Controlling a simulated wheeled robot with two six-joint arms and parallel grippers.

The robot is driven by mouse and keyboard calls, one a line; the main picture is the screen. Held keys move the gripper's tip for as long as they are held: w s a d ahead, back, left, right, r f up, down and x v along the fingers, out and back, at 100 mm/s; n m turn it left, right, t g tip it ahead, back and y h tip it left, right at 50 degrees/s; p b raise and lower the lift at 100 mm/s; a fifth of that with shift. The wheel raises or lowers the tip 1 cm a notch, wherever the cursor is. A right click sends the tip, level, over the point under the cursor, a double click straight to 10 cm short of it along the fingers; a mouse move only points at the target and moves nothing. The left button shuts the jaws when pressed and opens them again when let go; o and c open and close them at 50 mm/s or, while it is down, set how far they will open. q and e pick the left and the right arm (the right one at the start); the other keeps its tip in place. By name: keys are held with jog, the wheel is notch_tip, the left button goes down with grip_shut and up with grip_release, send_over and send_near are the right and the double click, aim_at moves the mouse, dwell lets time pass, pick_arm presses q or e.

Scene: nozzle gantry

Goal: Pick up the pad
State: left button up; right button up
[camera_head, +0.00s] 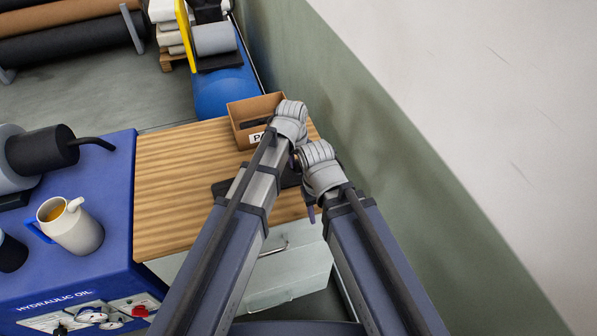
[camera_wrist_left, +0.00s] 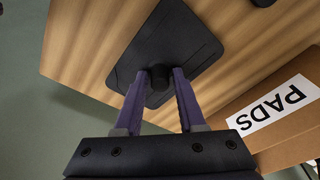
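The pad (camera_wrist_left: 178,38) is a dark, flat, roughly square plate with a stubby black knob (camera_wrist_left: 157,88) standing up from it. It appears to lie on a larger dark mat (camera_wrist_left: 212,50) on the wooden table. My left gripper (camera_wrist_left: 162,74) has its two purple fingers on either side of the knob, which fills most of the space between them. In the head view my arms hide most of this; a dark edge of the mat (camera_head: 221,188) shows beside my left arm. My right gripper (camera_head: 311,213) shows only a bit of purple finger below its wrist.
An open cardboard box (camera_head: 243,108) labelled PADS stands at the table's back right, close to my left gripper. The wooden table's (camera_head: 180,165) left part is clear. A blue hydraulic oil unit (camera_head: 110,210) with a jug (camera_head: 78,230) stands at left. A wall (camera_head: 400,140) rises at right.

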aim_at(298, 163)
pick_arm(q)
grip_shut()
jog(key=shift+r, duration=0.1)
dwell(0.5)
notch_tip(298, 163, up, 10)
jog(key=p, duration=1)
